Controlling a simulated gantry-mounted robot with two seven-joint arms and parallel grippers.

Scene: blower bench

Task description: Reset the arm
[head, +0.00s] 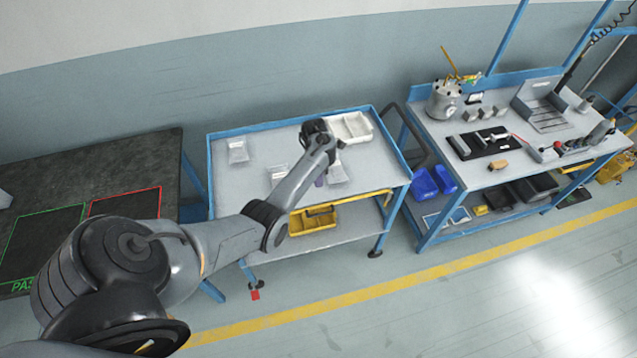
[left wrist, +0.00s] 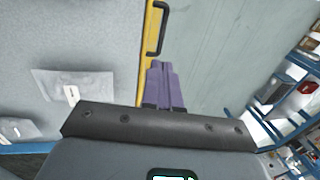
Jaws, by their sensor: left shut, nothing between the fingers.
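My left arm reaches in from the lower left of the head view and extends over the blue-framed cart (head: 225,185). Its left gripper (head: 320,181) points down near the cart's front edge, mostly hidden behind the arm's last links. In the left wrist view the two purple fingers (left wrist: 163,72) are together with nothing between them, in front of the cart's yellow edge and a strip of floor. My right gripper is in neither view.
Clear bags lie on the cart, one at its left (head: 238,151); a white divided tray (head: 362,127) stands at its back right. A yellow bin (head: 312,226) is on the lower shelf. A workbench (head: 437,128) with tools stands right; a dark table (head: 95,165) stands left.

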